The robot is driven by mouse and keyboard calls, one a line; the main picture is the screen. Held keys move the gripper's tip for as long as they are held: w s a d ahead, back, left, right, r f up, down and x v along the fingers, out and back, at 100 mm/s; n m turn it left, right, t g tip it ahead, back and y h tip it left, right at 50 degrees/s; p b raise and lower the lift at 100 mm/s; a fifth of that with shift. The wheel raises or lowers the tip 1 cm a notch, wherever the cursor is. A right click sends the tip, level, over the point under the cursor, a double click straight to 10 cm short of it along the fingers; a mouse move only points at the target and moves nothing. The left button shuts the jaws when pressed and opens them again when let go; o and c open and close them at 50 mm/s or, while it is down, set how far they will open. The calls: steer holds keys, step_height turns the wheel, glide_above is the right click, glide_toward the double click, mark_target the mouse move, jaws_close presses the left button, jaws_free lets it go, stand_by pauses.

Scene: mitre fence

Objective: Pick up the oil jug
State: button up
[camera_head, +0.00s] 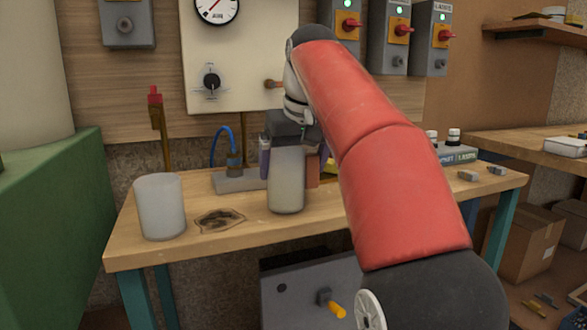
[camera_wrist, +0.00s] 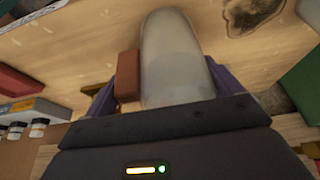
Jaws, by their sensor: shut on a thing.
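The oil jug (camera_head: 286,182) is a pale, translucent, rounded container at the middle of the wooden workbench. My gripper (camera_head: 287,150) reaches down over its upper part from behind, with purple fingers on either side, and is shut on it. In the wrist view the jug (camera_wrist: 172,55) extends away from my gripper (camera_wrist: 170,85) between the two purple fingers. The jug looks upright, and its top is hidden by my gripper. I cannot tell whether its base touches the bench.
A white cylindrical container (camera_head: 160,207) stands at the bench's left, beside a dark stain (camera_head: 219,220). A reddish-brown block (camera_wrist: 128,75) is close beside the jug. A blue hose (camera_head: 223,140) is behind. Small bottles (camera_head: 453,137) stand at the right. The bench front (camera_head: 250,240) is clear.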

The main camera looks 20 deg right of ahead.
step_height(320, 180, up, 10)
steer(key=p, duration=0.4)
steer(key=shift+f, duration=0.25)
